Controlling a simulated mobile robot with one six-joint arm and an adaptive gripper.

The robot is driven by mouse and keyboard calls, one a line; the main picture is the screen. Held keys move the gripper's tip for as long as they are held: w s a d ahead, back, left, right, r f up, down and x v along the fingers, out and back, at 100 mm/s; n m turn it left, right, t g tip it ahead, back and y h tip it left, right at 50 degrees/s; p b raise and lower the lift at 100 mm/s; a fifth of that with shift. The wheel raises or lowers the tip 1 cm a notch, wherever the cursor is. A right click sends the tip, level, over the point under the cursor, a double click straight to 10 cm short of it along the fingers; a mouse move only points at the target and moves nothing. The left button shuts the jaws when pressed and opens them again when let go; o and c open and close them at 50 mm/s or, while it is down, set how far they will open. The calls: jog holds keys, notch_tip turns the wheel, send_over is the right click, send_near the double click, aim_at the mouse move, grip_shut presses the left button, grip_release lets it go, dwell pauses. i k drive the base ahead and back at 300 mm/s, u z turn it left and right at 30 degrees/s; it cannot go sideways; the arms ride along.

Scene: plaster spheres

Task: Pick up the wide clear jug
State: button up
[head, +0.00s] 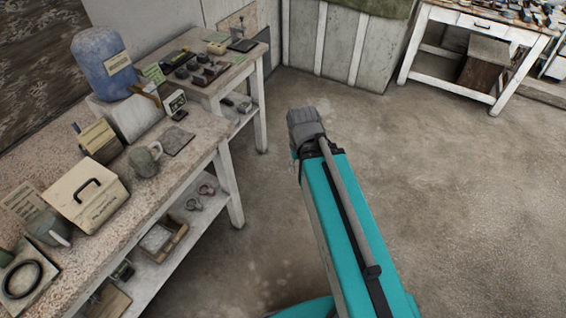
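I cannot pick out a wide clear jug for certain. A large bluish, rounded container (100,62) with a paper label stands on a pale block at the far end of the left workbench; it looks cloudy rather than clear. A grey-green handled vessel (146,161) stands near the bench's right edge, and a similar dark vessel (48,229) stands at the near left. Both look opaque. My teal arm rises in the middle of the view, to the right of the bench, over the floor. No gripper fingers show.
The workbench (194,133) also holds a labelled box with a black handle (88,196) and a black ring (21,279). Its lower shelf holds small items. A second table (247,70) adjoins it behind. A white table (448,20) stands far right. The floor (450,190) at right is clear.

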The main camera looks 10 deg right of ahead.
aim_at(45, 226)
jog(key=u, duration=1.9)
